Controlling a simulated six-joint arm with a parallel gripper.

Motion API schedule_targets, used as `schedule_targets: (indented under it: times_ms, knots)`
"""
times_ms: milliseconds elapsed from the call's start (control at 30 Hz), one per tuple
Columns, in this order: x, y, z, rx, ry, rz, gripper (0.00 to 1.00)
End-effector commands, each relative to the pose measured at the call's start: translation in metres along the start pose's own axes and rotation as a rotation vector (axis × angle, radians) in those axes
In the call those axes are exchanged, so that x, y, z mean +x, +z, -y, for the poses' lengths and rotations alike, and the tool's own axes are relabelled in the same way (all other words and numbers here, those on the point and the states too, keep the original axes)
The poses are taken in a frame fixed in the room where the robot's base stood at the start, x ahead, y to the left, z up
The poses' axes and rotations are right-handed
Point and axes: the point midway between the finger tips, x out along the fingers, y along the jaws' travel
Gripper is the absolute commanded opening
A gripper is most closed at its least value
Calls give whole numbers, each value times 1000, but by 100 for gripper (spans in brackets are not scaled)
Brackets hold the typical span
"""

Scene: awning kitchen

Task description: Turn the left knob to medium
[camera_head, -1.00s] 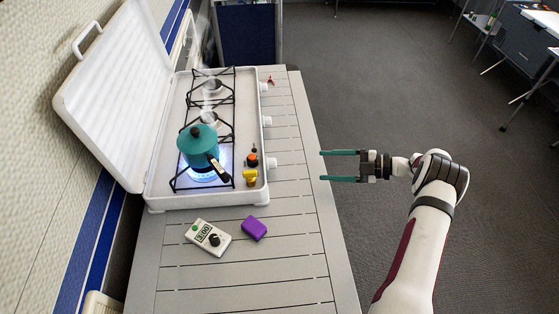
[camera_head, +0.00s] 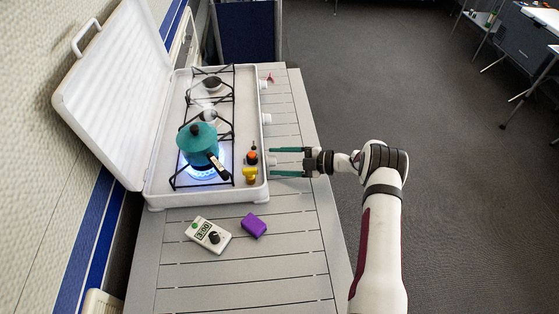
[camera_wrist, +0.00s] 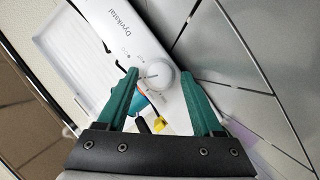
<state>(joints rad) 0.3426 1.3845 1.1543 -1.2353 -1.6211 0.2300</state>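The white camping stove (camera_head: 163,190) stands with its lid open. Its left knob (camera_head: 271,161) is the nearest of the white knobs on the front edge. In the wrist view this round white knob (camera_wrist: 159,76) shows a dark pointer line. My gripper (camera_head: 271,162) is open, with its green fingertips on either side of the knob. In the wrist view the gripper (camera_wrist: 160,82) shows small apparent gaps beside the knob; I cannot tell whether either finger touches it. A blue flame (camera_head: 203,172) burns under the teal pot (camera_head: 197,143) on the nearest burner.
An orange-and-black item (camera_head: 252,156) and a yellow item (camera_head: 250,175) stand on the stove close to the knob.

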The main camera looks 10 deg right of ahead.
Motion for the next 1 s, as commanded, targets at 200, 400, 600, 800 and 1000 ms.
schedule_targets:
  times_ms: [200, 400, 600, 800, 1000]
  knots:
    - [0, 0, 0, 0, 0, 0, 26]
    - [0, 0, 0, 0, 0, 0, 0]
    - [-1, 0, 0, 0, 0, 0, 0]
    - [-1, 0, 0, 0, 0, 0, 0]
    - [-1, 0, 0, 0, -1, -1, 0]
